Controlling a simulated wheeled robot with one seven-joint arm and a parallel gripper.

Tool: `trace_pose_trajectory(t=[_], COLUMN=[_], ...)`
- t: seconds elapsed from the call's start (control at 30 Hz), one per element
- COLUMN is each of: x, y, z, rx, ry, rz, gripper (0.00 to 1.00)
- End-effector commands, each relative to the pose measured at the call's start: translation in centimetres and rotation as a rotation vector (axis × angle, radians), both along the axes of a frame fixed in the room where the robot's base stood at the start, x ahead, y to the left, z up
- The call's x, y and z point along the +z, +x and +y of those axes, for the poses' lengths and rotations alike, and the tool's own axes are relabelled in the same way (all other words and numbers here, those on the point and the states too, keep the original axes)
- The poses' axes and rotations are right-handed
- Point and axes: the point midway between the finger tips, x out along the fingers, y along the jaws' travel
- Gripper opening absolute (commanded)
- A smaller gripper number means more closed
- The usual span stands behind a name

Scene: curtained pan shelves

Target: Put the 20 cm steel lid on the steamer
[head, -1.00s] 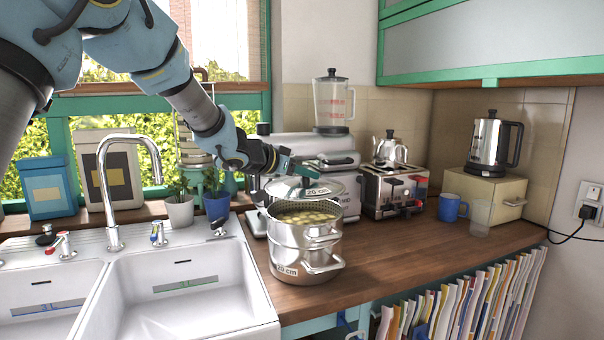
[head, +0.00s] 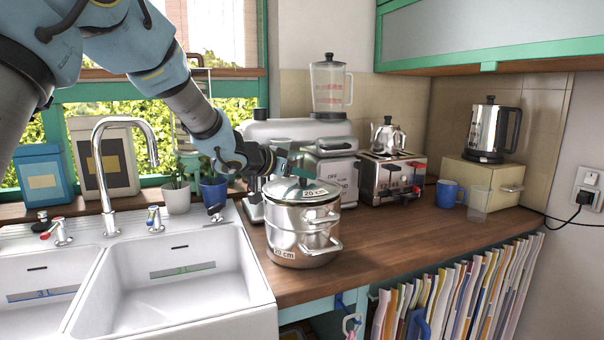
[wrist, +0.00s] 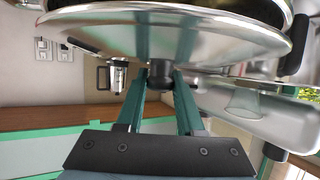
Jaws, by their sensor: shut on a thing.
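The 20 cm steel lid (head: 287,190) is a shiny low dome with a "20 cm" label and a dark knob. In the head view it lies level over the mouth of the steamer (head: 290,240), a steel two-tier pot with side handles and its own "20 cm" label. The lid covers the steamer's opening; I cannot tell whether it rests fully on the rim. My gripper (head: 293,171) is shut on the lid at its knob, above the pot. In the wrist view the lid (wrist: 190,38) spans the top, with the gripper fingers (wrist: 160,72) reaching toward it.
A double sink (head: 170,280) with a tall tap is at left. A blue mug (head: 449,193) and glass stand further right. The wooden counter (head: 400,235) right of the steamer is clear.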

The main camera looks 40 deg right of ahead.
Motion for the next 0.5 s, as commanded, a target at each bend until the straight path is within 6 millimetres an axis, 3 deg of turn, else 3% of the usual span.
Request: trace_pose_trajectory(t=[0.5], x=[-0.24], y=[0.0], z=[-0.02], rx=[0.0], ry=[-0.002], rz=[0.0], gripper=[0.0])
